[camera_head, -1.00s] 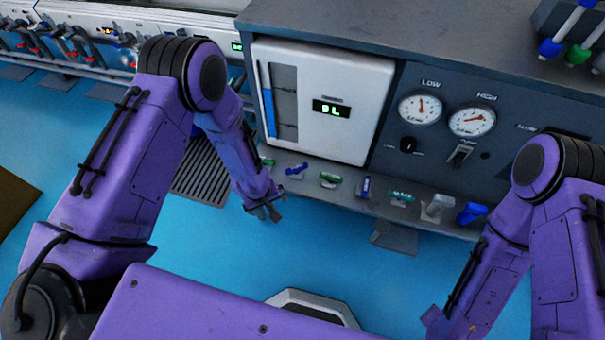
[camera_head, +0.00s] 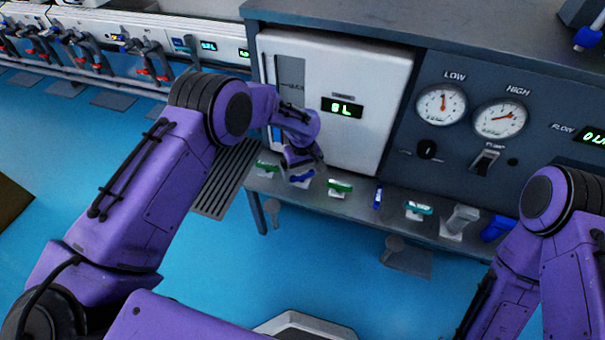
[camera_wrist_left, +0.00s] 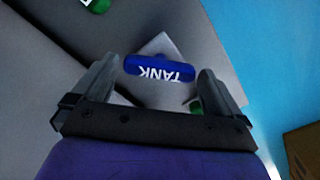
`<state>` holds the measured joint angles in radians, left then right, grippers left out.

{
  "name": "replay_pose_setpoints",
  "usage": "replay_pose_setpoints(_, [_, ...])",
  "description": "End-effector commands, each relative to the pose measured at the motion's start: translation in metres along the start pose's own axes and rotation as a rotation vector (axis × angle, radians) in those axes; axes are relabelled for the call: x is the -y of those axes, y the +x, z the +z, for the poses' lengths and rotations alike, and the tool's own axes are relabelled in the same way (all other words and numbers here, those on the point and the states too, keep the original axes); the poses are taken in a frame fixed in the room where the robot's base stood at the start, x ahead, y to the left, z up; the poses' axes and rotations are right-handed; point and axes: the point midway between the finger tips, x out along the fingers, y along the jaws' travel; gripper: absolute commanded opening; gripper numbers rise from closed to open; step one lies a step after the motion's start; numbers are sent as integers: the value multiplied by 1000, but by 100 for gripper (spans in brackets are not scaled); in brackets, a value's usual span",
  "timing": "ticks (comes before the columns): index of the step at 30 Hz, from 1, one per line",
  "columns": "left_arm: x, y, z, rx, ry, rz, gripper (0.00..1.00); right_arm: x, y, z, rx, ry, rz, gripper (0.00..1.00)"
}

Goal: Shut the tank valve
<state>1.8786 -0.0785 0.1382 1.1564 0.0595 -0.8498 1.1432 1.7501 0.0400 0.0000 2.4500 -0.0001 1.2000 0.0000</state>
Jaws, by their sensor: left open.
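The tank valve has a blue handle (camera_head: 302,177) on the grey ledge below the white panel. In the left wrist view the handle (camera_wrist_left: 160,68) is marked TANK, sits on a light grey base and lies crosswise between the fingertips with a gap on each side. My left gripper (camera_head: 301,160) is right at this handle, partly hidden by its own wrist. In the left wrist view my left gripper (camera_wrist_left: 158,75) is open, its fingers on either side of the handle. My right arm shows at the right, but its gripper is out of view.
Green handles (camera_head: 267,169) and (camera_head: 340,188) stand on either side of the tank valve. A blue handle (camera_head: 378,198), a teal one (camera_head: 418,209) and a grey one (camera_head: 460,218) follow along the ledge. The white panel (camera_head: 365,115) rises close behind.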

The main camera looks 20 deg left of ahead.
Motion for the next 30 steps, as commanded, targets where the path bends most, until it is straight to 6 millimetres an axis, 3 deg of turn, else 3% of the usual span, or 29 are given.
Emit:
replay_pose_setpoints(9, [0, 7, 0, 0, -1, 1, 100, 0, 1, 1, 0, 0, 0, 43])
replay_pose_setpoints(10, [0, 7, 0, 0, -1, 1, 97, 0, 1, 1, 0, 0, 0, 43])
replay_pose_setpoints(13, [0, 7, 0, 0, -1, 1, 64, 0, 1, 1, 0, 0, 0, 43])
replay_pose_setpoints(14, [0, 7, 0, 0, -1, 1, 58, 0, 1, 1, 0, 0, 0, 43])
replay_pose_setpoints(23, [0, 6, 0, 0, 27, 1, 59, 0, 0, 0, 0, 0, 0, 43])
replay_pose_setpoints(30, [0, 6, 0, 0, 153, 1, 59, 0, -5, -2, 0, 0, 0, 43])
